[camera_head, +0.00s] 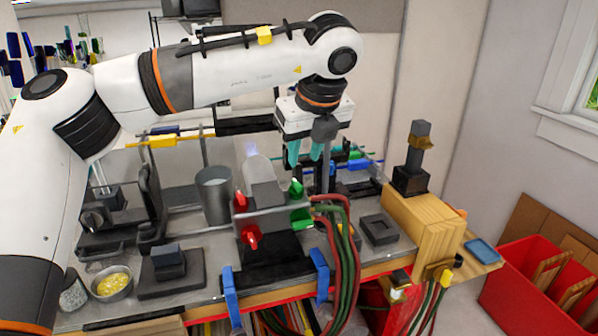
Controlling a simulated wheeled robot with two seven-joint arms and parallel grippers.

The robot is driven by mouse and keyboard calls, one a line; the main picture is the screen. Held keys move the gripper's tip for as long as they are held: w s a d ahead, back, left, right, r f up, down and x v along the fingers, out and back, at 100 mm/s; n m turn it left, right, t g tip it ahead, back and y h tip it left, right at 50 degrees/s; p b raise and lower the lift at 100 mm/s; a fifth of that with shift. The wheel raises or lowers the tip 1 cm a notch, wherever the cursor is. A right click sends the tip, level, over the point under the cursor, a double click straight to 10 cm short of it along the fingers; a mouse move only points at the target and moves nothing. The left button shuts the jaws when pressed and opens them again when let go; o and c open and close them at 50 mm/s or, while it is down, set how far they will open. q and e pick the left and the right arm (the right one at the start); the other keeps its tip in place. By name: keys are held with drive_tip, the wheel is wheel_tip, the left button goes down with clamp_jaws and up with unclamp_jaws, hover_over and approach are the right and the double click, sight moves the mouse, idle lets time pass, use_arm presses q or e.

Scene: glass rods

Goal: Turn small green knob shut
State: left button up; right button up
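A torch stands on a dark base on the metal bench top, with red and green knobs at its front. The smaller, upper green knob (297,188) sits at its right side. A larger green knob (302,218) is just below it, where the hoses join. Two red knobs, an upper one (240,202) and a lower one (250,236), are on the left side. My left gripper (305,158) points down behind and above the green knobs. Its teal fingertips are apart, with nothing seen between them. It looks clear of the small green knob. My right gripper is out of view.
Red and green hoses (345,240) arch over the bench's front edge. A metal cup (214,194) stands left of the torch. Blue clamps (320,273) grip the front edge. Glass rods lie on holders behind. A wooden block (425,228) bounds the right; red bins (530,290) stand beyond.

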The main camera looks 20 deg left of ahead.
sight(297, 183)
use_arm(q)
drive_tip(key=p+x, duration=0.2)
drive_tip(key=x, duration=0.5)
drive_tip(key=shift+p, duration=0.35)
drive_tip(key=shift+w+f, duration=0.1)
drive_tip(key=shift+f, duration=0.35)
drive_tip(key=shift+c, duration=0.3)
clamp_jaws()
